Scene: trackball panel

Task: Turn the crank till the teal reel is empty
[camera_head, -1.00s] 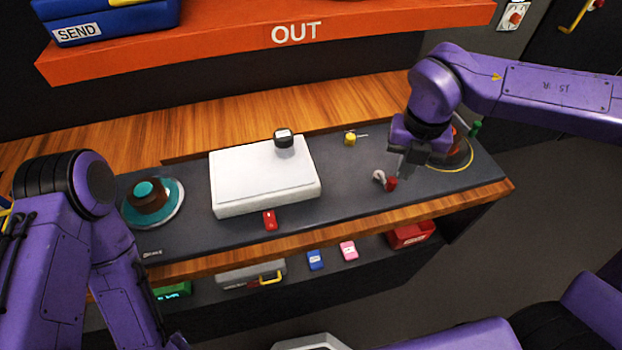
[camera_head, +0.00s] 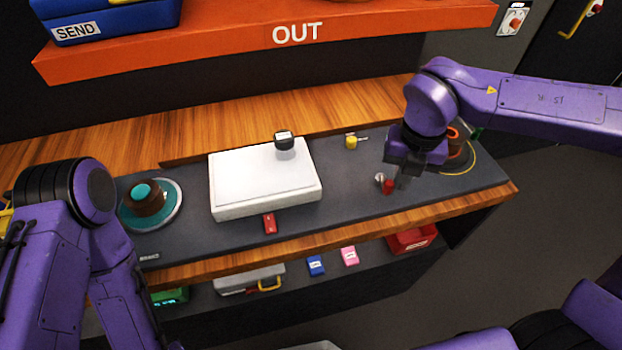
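The teal reel (camera_head: 146,198), with a teal hub and a dark brown winding, sits at the left end of the dark panel. The crank is a small grey arm (camera_head: 379,179) with a red knob (camera_head: 388,187), on the right part of the panel. My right gripper (camera_head: 400,180) points down just right of the red knob. Its fingers are small and dark, and I cannot tell whether they touch the knob or how far apart they are. A second reel (camera_head: 455,144), orange-brown, is partly hidden behind my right gripper. My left arm is at the left, its gripper out of view.
An orange shelf (camera_head: 250,42) overhangs the back. Small items sit on the lower shelf.

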